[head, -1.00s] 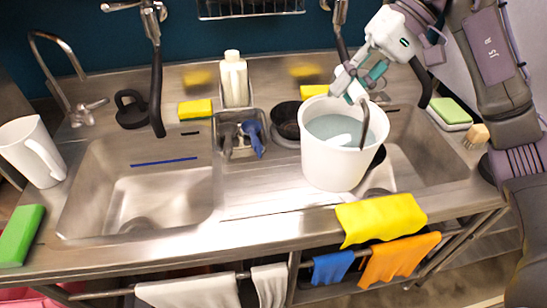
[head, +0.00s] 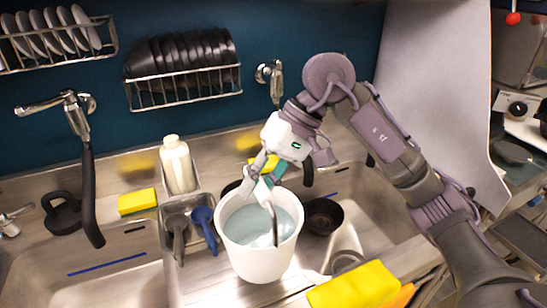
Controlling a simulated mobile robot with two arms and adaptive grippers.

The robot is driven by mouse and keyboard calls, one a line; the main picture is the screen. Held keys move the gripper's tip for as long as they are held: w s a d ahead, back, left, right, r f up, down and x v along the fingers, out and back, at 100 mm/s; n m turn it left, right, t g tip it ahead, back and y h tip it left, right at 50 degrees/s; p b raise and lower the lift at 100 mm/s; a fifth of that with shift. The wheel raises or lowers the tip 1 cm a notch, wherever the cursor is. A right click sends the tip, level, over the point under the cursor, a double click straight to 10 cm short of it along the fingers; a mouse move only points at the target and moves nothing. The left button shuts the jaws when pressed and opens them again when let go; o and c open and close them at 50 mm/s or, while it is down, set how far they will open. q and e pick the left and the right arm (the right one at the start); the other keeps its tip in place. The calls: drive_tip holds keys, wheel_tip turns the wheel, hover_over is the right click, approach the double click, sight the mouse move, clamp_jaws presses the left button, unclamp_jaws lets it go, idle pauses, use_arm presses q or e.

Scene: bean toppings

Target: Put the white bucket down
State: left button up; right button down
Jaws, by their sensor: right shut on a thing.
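The white bucket (head: 258,257) is upright in the lower middle of the head view, above or on the steel strip between the two basins. Its inside looks grey-blue, and a thin dark curved piece shows across its opening. My right gripper (head: 262,182) reaches down from the upper right and is shut at the bucket's back rim. The fingertips partly overlap the rim, and I cannot tell whether the bucket's base touches the steel. My left gripper is not in view.
A utensil caddy (head: 166,250) with blue and grey tools stands left of the bucket, before a white bottle (head: 177,165). A black bowl (head: 323,216) is to its right. A yellow cloth (head: 355,287) hangs at the front edge. The left basin (head: 120,288) looks mostly clear.

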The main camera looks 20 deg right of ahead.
sight(223, 233)
drive_tip(key=a, duration=0.1)
drive_tip(key=s+a+f+p, duration=0.1)
drive_tip(key=s+a+f, duration=0.1)
drive_tip(key=a, duration=0.1)
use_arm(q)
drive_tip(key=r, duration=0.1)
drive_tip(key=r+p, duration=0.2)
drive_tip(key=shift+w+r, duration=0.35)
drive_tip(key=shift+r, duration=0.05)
use_arm(e)
drive_tip(key=f, duration=0.3)
drive_tip(key=a+f, duration=0.1)
drive_tip(key=f, duration=0.1)
drive_tip(key=shift+s, duration=0.2)
drive_tip(key=shift+f, duration=0.15)
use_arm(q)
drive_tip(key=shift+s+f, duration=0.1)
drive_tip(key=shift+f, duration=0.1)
use_arm(e)
drive_tip(key=c, duration=1)
unclamp_jaws()
drive_tip(key=shift+s+d, duration=0.1)
